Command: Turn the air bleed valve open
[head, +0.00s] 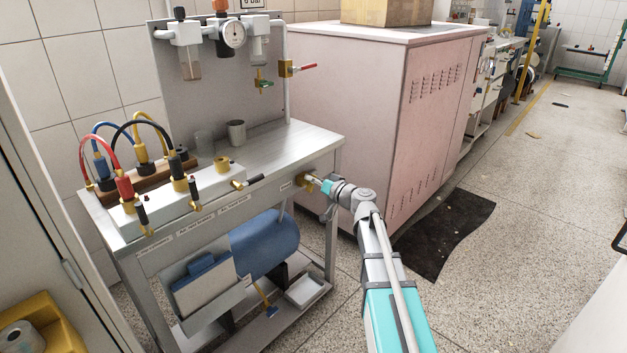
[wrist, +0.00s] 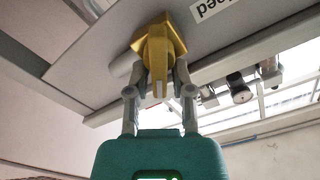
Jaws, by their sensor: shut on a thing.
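The air bleed valve is a brass-yellow fitting (wrist: 158,45) on the grey front edge of the bench in the wrist view. A label ending in "eed" (wrist: 215,8) sits beside it, upside down. My gripper (wrist: 160,88) is shut on the valve's narrow yellow handle, with one grey finger on each side. In the head view the valve (head: 304,180) is at the bench's right front corner, and my gripper (head: 317,183) reaches it from the right. The fingertips are small there and partly hidden by the wrist.
The metal bench (head: 290,140) carries a white manifold (head: 165,205) with coloured hoses at the left and a metal cup (head: 236,133). A red-handled valve (head: 305,67) is on the upright panel. A pink cabinet (head: 355,110) stands close behind my arm. Open floor lies to the right.

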